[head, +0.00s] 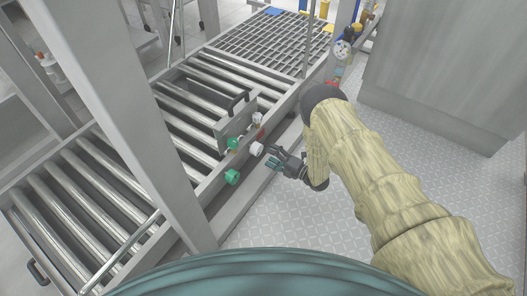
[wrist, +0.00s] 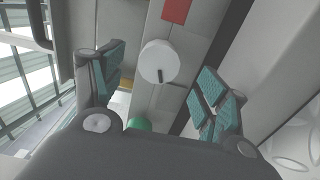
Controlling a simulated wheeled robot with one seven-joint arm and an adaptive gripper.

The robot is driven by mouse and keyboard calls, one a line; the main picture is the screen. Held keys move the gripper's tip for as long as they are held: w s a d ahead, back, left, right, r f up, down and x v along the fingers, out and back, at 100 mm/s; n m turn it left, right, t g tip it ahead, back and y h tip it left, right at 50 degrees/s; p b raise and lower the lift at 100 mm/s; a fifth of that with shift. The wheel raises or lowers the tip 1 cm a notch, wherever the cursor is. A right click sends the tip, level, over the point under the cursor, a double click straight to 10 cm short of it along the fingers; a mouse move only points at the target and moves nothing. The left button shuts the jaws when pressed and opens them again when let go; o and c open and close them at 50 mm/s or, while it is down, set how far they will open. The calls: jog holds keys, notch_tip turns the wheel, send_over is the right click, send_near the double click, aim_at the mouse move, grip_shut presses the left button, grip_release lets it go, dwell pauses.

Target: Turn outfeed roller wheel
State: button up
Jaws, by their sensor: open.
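A white round wheel (head: 256,149) sits on the side rail of the roller conveyor in the head view. In the wrist view the white wheel (wrist: 159,61) has a small dark slot or pin and lies ahead of my fingers, between them. My gripper (head: 281,158) is open and empty, just right of the wheel in the head view. Its teal finger pads (wrist: 160,88) stand to either side in the wrist view, apart from the wheel. A green knob (head: 232,177) sits lower left on the rail, and another green knob (head: 233,143) sits above it.
The roller conveyor (head: 110,185) runs along the left, with a grey upright post crossing in front. A red patch (wrist: 177,10) is above the wheel. The floor (head: 300,215) right of the rail is clear. A grey cabinet (head: 445,70) stands right.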

jog(key=v, duration=0.5)
jog(key=shift+s+d, duration=0.25)
jog(key=shift+s, duration=0.1)
